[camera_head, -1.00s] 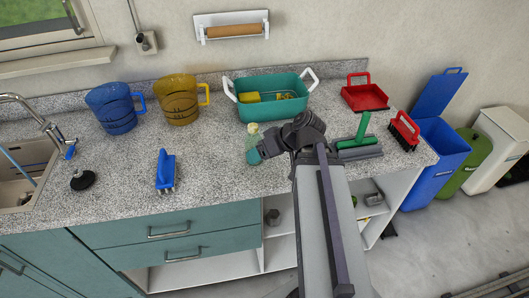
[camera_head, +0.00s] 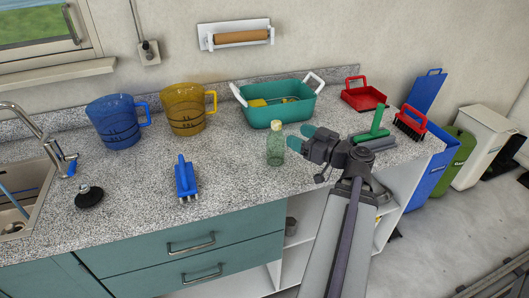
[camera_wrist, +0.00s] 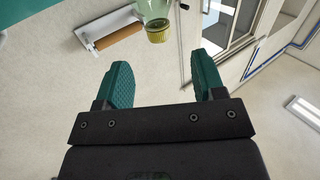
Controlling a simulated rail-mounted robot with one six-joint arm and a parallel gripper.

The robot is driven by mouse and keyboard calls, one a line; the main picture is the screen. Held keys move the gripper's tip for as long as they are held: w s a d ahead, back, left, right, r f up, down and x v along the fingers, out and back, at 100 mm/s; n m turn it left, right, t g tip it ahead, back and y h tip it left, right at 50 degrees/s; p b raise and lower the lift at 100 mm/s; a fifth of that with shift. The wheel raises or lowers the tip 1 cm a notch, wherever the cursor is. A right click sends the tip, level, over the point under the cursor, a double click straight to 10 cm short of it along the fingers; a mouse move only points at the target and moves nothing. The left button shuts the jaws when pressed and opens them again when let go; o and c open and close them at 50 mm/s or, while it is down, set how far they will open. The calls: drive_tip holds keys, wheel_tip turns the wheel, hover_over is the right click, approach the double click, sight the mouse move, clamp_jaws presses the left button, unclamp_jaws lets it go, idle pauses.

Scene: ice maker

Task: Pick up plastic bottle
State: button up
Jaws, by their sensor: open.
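The clear, pale green plastic bottle (camera_head: 276,146) stands upright on the speckled counter, in front of the green tub. The bottle lies beyond the fingertips there.
A green tub (camera_head: 279,112) with white handles stands behind the bottle. Yellow (camera_head: 185,110) and blue (camera_head: 117,122) jugs and a blue brush (camera_head: 186,178) are to the left.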

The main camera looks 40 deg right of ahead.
sight(272, 123)
drive_tip(key=x, duration=1)
drive_tip(key=shift+w, duration=0.2)
drive_tip(key=shift+c, duration=0.4)
clamp_jaws()
